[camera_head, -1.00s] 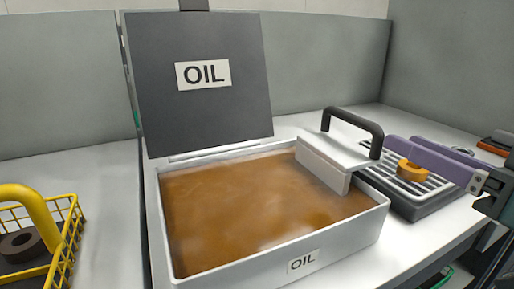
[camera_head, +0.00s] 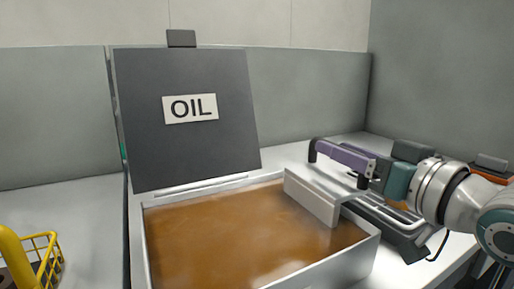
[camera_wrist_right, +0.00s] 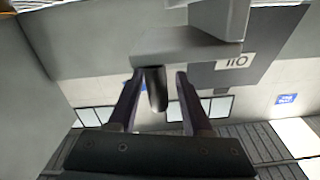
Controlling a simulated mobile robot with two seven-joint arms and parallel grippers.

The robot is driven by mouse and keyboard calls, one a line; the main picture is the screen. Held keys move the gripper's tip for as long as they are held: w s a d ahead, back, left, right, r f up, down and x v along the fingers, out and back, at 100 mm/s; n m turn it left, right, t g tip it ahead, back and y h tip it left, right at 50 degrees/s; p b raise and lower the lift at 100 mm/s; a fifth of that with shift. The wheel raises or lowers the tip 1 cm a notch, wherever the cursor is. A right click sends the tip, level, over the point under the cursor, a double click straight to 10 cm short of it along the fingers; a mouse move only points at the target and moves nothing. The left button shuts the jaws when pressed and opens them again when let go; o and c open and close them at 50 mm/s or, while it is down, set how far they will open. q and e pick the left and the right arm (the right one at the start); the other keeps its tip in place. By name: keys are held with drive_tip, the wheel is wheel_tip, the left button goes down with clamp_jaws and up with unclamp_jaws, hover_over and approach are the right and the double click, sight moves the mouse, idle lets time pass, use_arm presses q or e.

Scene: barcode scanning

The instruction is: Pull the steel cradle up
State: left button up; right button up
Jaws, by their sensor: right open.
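The steel cradle (camera_head: 312,197) has a pale metal plate and a black handle (camera_head: 314,150). It sits at the right side of the oil bath (camera_head: 364,258), its plate hanging over the brown oil. My right gripper (camera_head: 318,148) is at the handle, its purple fingers covering most of the bar in the head view. In the right wrist view the handle (camera_wrist_right: 157,90) shows between the two spread fingers of the right gripper (camera_wrist_right: 159,76). The gripper is open, with a gap on the finger sides. The cradle's part below the oil is hidden. My left gripper is out of view.
The bath's dark lid (camera_head: 185,145), marked OIL, stands upright behind it. A slatted rack (camera_head: 402,238) is right of the bath, under my right arm, with an orange ring mostly hidden. A yellow wire basket (camera_head: 45,262) is at the lower left.

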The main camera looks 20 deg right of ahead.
clamp_jaws()
idle(1.4)
